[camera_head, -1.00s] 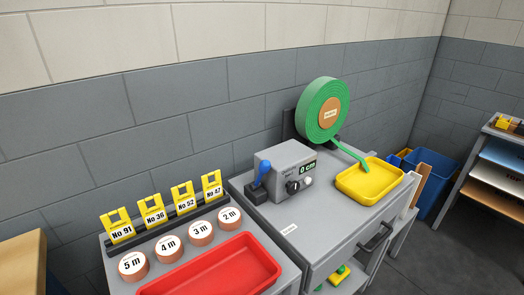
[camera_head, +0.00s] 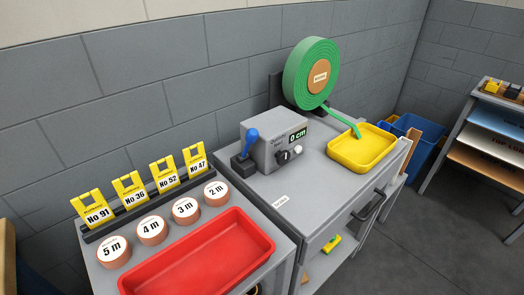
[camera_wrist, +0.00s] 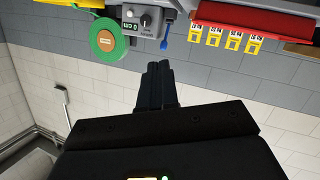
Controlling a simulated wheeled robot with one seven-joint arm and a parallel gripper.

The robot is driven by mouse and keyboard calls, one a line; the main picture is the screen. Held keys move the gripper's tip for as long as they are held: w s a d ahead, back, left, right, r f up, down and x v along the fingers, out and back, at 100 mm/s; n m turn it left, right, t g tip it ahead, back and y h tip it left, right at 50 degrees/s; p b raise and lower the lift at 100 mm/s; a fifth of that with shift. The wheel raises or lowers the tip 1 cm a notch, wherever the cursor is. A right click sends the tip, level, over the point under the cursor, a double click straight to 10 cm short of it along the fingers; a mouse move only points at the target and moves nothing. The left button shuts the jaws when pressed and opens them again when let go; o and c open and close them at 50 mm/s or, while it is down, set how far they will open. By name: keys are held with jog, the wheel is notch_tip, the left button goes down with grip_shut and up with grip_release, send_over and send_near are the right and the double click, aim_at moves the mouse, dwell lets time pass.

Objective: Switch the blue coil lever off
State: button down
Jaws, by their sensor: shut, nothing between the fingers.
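The blue coil lever (camera_head: 251,140) stands on a small dark base at the left side of a grey control box (camera_head: 275,138). Its knob points up, leaning slightly right in the head view. The box has a display reading 0 cm and two knobs. In the wrist view, which looks upside down, the blue lever (camera_wrist: 164,44) hangs beside the box (camera_wrist: 146,22) near the top. My gripper (camera_wrist: 158,68) shows in the wrist view with its dark fingers shut and empty. It is apart from the lever. My gripper is not in the head view.
A green coil (camera_head: 311,73) stands behind the box, its strip reaching a yellow tray (camera_head: 341,160). A red tray (camera_head: 198,262), several labelled round discs and yellow number tags (camera_head: 129,188) lie to the left. A blue bin (camera_head: 421,140) stands at the right. Bench space before the box is clear.

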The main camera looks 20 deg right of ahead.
aim_at(255, 136)
jog(key=w+d+f+n+t+b, duration=0.1)
jog(key=w+n+b, duration=0.25)
jog(key=w, duration=0.45)
jog(key=w+d+f+n+b, duration=0.1)
jog(key=w+f+n+b, duration=0.2)
jog(key=w, duration=0.5)
jog(key=w+a+r+n+y+b, duration=0.1)
jog(key=w+r+n+b, duration=0.1)
jog(key=w+n, duration=0.3)
jog(key=w+a+r+n+t+y+b, duration=0.1)
jog(key=w+r+n+y+b, duration=0.1)
jog(key=w+r+n, duration=0.3)
jog(key=shift+w+r+b, duration=0.2)
jog(key=shift+w+b, duration=0.4)
jog(key=shift+w, duration=0.65)
jog(key=w, duration=0.4)
jog(key=w+a, duration=0.1)
jog(key=w, duration=0.4)
jog(key=w+a, duration=0.1)
jog(key=w, duration=0.4)
jog(key=shift+a, duration=0.2)
jog(key=shift+p, duration=0.35)
